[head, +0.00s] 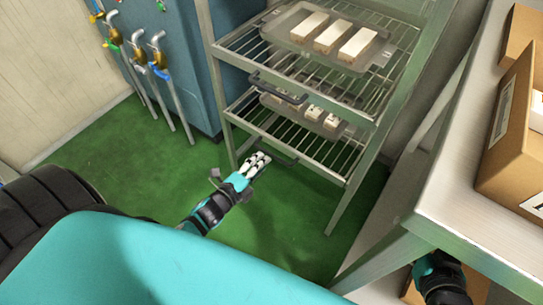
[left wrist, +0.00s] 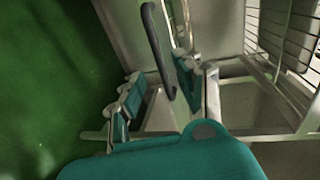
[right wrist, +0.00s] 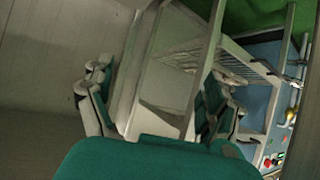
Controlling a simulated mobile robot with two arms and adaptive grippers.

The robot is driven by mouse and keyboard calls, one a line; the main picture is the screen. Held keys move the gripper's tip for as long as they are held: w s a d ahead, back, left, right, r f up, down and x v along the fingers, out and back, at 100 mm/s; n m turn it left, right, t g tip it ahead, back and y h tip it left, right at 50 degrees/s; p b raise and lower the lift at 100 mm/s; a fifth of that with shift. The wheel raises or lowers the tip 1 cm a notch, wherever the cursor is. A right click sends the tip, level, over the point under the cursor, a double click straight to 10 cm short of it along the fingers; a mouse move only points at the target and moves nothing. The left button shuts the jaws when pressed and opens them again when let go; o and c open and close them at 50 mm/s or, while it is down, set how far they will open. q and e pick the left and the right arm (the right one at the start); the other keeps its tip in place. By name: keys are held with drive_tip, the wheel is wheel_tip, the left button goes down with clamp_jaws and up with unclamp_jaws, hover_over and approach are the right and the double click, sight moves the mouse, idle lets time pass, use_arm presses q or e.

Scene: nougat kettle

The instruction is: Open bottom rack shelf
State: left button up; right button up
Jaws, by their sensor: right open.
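The metal rack (head: 345,185) has two wire shelves, each carrying a tray. The bottom rack shelf (head: 345,155) has a dark handle (head: 284,152) at its front edge. My left gripper (head: 258,162) is low at the front left of this shelf, by that handle. In the left wrist view a dark handle (left wrist: 158,50) lies between my left gripper's (left wrist: 165,98) spread fingers; they do not look closed on it. My right gripper's (right wrist: 160,105) fingers are apart and empty in the right wrist view; in the head view its fingertips are hidden below the table.
The upper shelf has its own dark handle (head: 280,88) above my left gripper. A grey table (head: 445,190) with cardboard boxes (head: 510,135) stands at right, over my right arm. A blue cabinet (head: 175,60) with pipes and valves stands at left. Green floor (head: 110,165) is clear before it.

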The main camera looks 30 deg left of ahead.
sight(272, 154)
use_arm(q)
drive_tip(key=shift+b+x, duration=0.55)
drive_tip(key=shift+x, duration=2.6)
use_arm(e)
drive_tip(key=w+a+r+t+y, duration=0.1)
drive_tip(key=w+r+t, duration=0.2)
drive_tip(key=r+t, duration=0.1)
drive_tip(key=shift+w+a+r, duration=0.2)
drive_tip(key=shift+a+r, duration=0.15)
drive_tip(key=shift+r, duration=0.55)
use_arm(q)
clamp_jaws()
